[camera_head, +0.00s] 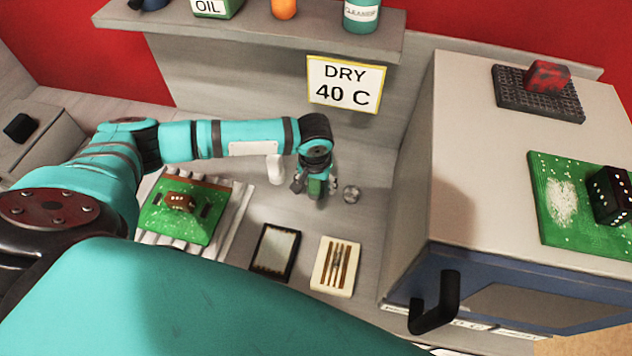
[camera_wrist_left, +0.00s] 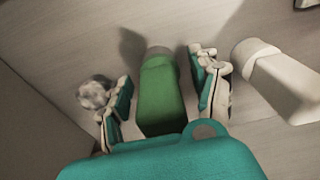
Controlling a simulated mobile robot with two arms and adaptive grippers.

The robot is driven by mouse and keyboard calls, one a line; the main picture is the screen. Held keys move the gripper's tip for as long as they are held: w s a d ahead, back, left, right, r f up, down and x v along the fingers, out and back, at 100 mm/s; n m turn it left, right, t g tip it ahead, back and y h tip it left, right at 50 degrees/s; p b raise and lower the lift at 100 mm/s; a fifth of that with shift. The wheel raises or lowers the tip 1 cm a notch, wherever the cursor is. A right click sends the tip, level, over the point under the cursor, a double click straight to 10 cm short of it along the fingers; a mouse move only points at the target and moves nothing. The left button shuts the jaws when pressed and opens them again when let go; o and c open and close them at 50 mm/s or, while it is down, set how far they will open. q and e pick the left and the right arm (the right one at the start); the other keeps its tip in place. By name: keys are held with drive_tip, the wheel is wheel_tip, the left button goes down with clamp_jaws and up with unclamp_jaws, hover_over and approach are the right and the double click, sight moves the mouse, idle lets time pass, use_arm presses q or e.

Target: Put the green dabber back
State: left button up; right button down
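The green dabber (camera_wrist_left: 160,95) stands between the two fingers of my left gripper (camera_wrist_left: 163,88) in the left wrist view. A narrow gap shows on each side of it, so the fingers look open around it. In the head view my left gripper (camera_head: 316,188) points down at the grey worktop, with the green dabber (camera_head: 316,187) mostly hidden between its fingers. A white dabber-like object (camera_head: 275,168) stands close to its left; it also shows in the left wrist view (camera_wrist_left: 280,82). My right gripper is not in view.
A small metal ball-like item (camera_head: 351,194) lies just right of the gripper. A green board (camera_head: 160,222) on a ribbed rack, a dark framed tray (camera_head: 275,250) and a tool tray (camera_head: 335,266) lie nearer. A large oven (camera_head: 415,190) bounds the right; a shelf (camera_head: 260,34) overhangs behind.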

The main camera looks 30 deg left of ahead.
sight(315, 192)
use_arm(q)
drive_tip(key=r, duration=0.4)
drive_tip(key=s+r+b, duration=0.1)
drive_tip(key=r, duration=0.7)
drive_tip(key=shift+s+d+r, duration=0.1)
drive_tip(key=shift+s+d, duration=0.1)
drive_tip(key=shift+d, duration=0.1)
drive_tip(key=shift+s, duration=0.1)
